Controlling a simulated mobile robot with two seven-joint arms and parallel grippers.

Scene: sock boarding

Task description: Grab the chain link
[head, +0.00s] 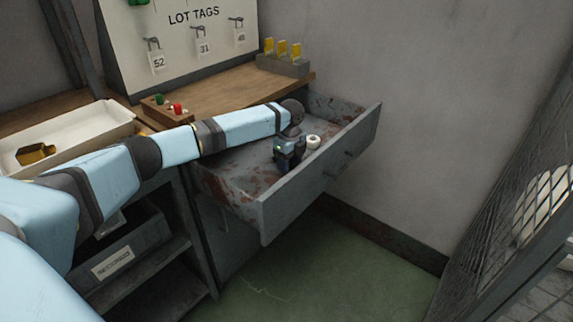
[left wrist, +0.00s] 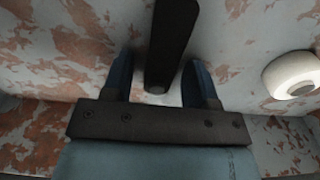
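My left gripper (head: 285,164) reaches down into the open drawer, and its body hides what lies under it in the head view. In the left wrist view its two blue fingers (left wrist: 158,85) are apart. A long dark bar (left wrist: 172,42) lies between them over the drawer floor, with a gap on either side. I cannot tell whether this bar is the chain link. No other thing that looks like a chain link shows. My right gripper is not in view.
The rusty grey drawer (head: 330,172) is pulled out, its walls close around the gripper. A white roll (head: 313,141) lies to the right, also in the left wrist view (left wrist: 290,74). A cream tray (head: 75,136) and a small block with pegs (head: 168,111) are on the bench.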

